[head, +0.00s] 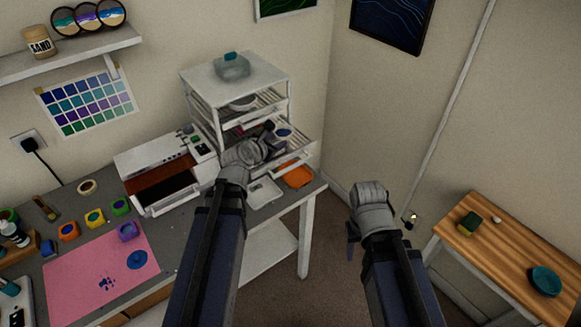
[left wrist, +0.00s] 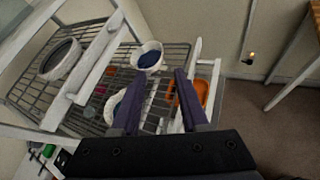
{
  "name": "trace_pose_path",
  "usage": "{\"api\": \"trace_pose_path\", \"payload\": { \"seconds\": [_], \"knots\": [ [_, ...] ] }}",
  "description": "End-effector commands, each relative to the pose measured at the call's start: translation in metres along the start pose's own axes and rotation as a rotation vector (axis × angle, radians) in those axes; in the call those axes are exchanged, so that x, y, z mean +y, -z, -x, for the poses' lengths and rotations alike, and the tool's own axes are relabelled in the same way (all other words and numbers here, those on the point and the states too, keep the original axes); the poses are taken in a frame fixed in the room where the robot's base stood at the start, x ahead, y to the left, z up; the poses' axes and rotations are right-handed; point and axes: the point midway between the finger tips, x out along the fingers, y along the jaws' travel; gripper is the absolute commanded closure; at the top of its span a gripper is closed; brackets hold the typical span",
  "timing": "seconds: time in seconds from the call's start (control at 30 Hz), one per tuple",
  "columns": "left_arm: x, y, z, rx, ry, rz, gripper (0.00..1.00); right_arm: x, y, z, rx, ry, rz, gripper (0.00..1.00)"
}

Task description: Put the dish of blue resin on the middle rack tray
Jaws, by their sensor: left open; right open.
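The dish of blue resin (head: 284,132) is a small white round dish with dark blue inside. It sits on the wire mesh of the pulled-out middle rack tray (head: 302,150), near its outer right end. The left wrist view shows the dish (left wrist: 148,57) just beyond my left fingertips, apparently clear of both fingers. My left gripper (head: 268,130) is open and empty at the rack front, its fingers (left wrist: 157,78) spread over the tray. My right gripper (head: 354,230) is open and empty, in the air right of the rack.
The white rack (head: 235,78) carries a glass container (head: 232,66) on top. A dish with grey contents (left wrist: 60,60) rests on the upper tray. A white object (left wrist: 114,106) shows near my left finger. An orange item (head: 296,175) and white tray (head: 264,193) lie below. A wooden table (head: 500,255) stands right.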

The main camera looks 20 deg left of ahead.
Motion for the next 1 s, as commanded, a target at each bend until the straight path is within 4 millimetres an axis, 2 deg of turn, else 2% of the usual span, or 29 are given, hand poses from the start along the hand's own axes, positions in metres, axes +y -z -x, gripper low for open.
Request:
{"api": "trace_pose_path", "payload": {
  "seconds": [0.07, 0.17, 0.27, 0.3, 0.4, 0.5, 0.6, 0.7, 0.8, 1.0],
  "knots": [
    [-0.006, 0.001, -0.001, 0.008, 0.015, -0.034, 0.56, 0.0, 0.0, 0.0, 0.0, 0.0, 0.0, 0.5],
    [-0.034, 0.005, -0.003, 0.045, 0.084, -0.199, 0.56, 0.0, 0.0, 0.0, 0.0, 0.0, 0.0, 0.5],
    [-0.082, 0.016, -0.002, 0.098, 0.222, -0.522, 0.56, 0.0, 0.0, 0.0, 0.0, 0.0, 0.0, 0.5],
    [-0.104, 0.023, 0.0, 0.117, 0.293, -0.678, 0.56, 0.0, 0.0, 0.0, 0.0, 0.0, 0.0, 0.5],
    [-0.153, 0.043, 0.012, 0.141, 0.487, -1.079, 0.56, 0.0, 0.0, 0.0, 0.0, 0.0, 0.0, 0.5],
    [-0.193, 0.065, 0.03, 0.129, 0.697, -1.466, 0.56, 0.0, 0.0, 0.0, 0.0, 0.0, 0.0, 0.5],
    [-0.222, 0.086, 0.053, 0.081, 0.923, -1.825, 0.56, 0.0, 0.0, 0.0, 0.0, 0.0, 0.0, 0.5],
    [-0.241, 0.104, 0.078, 0.003, 1.15, -2.128, 0.56, 0.0, 0.0, 0.0, 0.0, 0.0, 0.0, 0.5],
    [-0.252, 0.117, 0.099, -0.089, 1.353, -2.352, 0.56, 0.0, 0.0, 0.0, 0.0, 0.0, 0.0, 0.5],
    [-0.258, 0.129, 0.126, -0.236, 1.618, -2.575, 0.56, 0.0, 0.0, 0.0, 0.0, 0.0, 0.0, 0.5]
  ]
}}
